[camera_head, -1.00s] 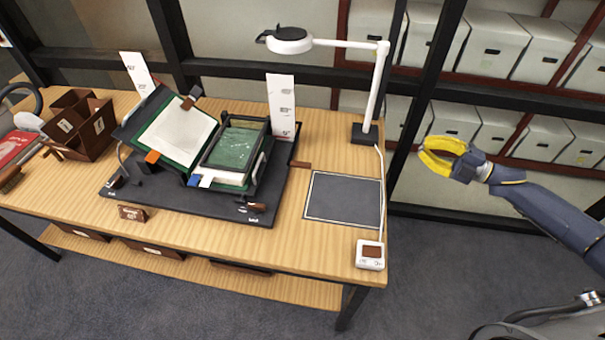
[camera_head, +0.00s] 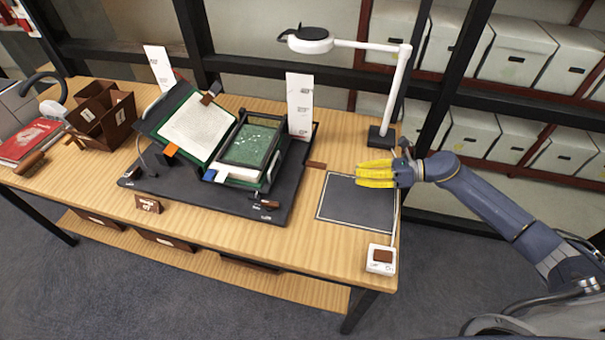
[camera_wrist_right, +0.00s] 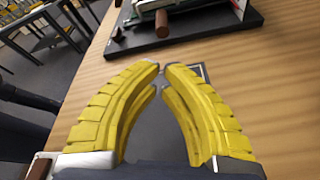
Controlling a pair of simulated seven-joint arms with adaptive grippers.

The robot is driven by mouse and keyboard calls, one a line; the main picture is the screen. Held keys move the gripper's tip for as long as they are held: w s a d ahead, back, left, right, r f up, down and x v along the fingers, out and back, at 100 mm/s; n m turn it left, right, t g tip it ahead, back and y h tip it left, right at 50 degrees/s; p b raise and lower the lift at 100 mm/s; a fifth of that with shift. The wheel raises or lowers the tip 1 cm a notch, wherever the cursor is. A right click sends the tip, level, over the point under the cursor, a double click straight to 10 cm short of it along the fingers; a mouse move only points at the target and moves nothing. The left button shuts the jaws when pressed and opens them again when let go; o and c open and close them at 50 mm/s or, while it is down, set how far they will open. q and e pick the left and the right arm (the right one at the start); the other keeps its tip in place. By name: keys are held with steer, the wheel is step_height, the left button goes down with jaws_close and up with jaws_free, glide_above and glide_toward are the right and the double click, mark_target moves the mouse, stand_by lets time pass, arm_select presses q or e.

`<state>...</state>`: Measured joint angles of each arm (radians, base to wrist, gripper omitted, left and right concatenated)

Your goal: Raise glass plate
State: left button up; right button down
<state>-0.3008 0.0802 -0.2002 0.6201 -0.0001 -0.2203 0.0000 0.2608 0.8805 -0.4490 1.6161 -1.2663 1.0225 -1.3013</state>
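A green-tinted glass plate in a dark frame (camera_head: 250,144) lies over the right side of a black book cradle (camera_head: 205,195) on the table. An open book with a pale page (camera_head: 195,125) leans on the cradle's left side. My right gripper (camera_head: 360,174) has yellow fingers and hovers near the grey mat, right of the cradle and apart from the glass plate. In the right wrist view the gripper (camera_wrist_right: 162,70) has nothing between its fingers, with a narrow gap at the tips. A brown handle (camera_wrist_right: 163,22) on the cradle edge shows ahead. My left gripper is out of view.
A white lamp (camera_head: 395,95) stands behind the grey mat (camera_head: 350,212). A small white switch box (camera_head: 381,258) sits at the front right corner. A white card (camera_head: 299,105) stands behind the cradle. Brown boxes (camera_head: 102,112) and a red book (camera_head: 28,140) are at left.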

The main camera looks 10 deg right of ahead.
steer(key=shift+w+a+f+n, duration=0.4)
steer(key=shift+a+f+n, duration=0.15)
steer(key=shift+a, duration=0.15)
steer(key=shift+w+a+f+n, duration=0.4)
steer(key=shift+a+f+n, duration=0.1)
steer(key=shift+a, duration=0.2)
steer(key=shift+a, duration=0.1)
steer(key=x, duration=1.2)
steer(key=shift+s+f, duration=0.1)
steer(key=shift+f, duration=0.05)
steer(key=shift+d+r, duration=0.2)
steer(key=shift+r, duration=0.75)
steer(key=shift+r, duration=0.15)
